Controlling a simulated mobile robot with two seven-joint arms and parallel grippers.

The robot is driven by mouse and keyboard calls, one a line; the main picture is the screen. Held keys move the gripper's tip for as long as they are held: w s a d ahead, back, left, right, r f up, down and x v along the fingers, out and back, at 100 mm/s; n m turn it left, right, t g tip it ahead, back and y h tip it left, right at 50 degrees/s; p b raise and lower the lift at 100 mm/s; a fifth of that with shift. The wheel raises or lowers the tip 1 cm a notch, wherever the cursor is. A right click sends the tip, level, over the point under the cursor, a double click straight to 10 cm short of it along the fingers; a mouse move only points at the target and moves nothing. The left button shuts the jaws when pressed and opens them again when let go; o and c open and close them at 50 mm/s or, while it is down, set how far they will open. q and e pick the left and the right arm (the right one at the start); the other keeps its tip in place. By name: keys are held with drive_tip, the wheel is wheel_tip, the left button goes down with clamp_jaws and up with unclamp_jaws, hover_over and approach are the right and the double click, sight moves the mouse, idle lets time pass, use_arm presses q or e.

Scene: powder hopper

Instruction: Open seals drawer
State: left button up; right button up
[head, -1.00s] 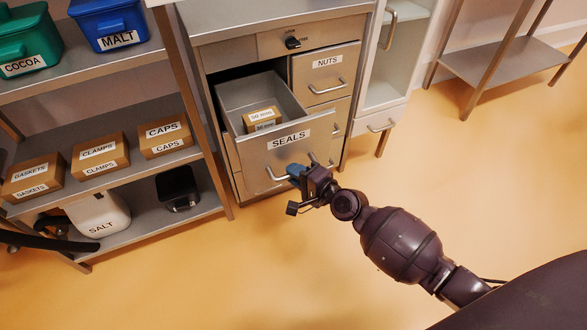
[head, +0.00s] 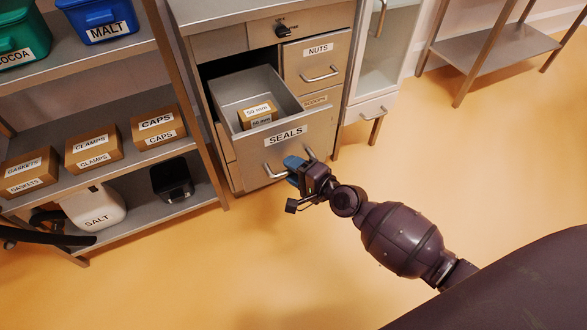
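The seals drawer (head: 286,148) is a grey metal drawer with a SEALS label, and it stands well out of the cabinet. A small cardboard box (head: 258,115) labelled 50 mm lies inside it. My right gripper (head: 294,163) is at the drawer's bar handle (head: 273,172), with its blue fingertips around the bar. It looks shut on the handle, though the fingers partly hide the grip. My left gripper is not clearly in view.
The nuts drawer (head: 318,65) is shut at the upper right of the cabinet. A shelf rack (head: 140,100) with boxes labelled gaskets, clamps and caps stands close on the left. The orange floor (head: 240,270) in front is clear.

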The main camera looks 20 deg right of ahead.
use_arm(q)
drive_tip(key=shift+w+r, duration=0.1)
use_arm(e)
drive_tip(key=shift+s+d, duration=0.15)
drive_tip(key=shift+s, duration=0.15)
use_arm(q)
drive_tip(key=shift+s, duration=0.25)
use_arm(e)
drive_tip(key=v, duration=1)
drive_tip(key=shift+r, duration=0.2)
drive_tip(key=shift+s, duration=0.15)
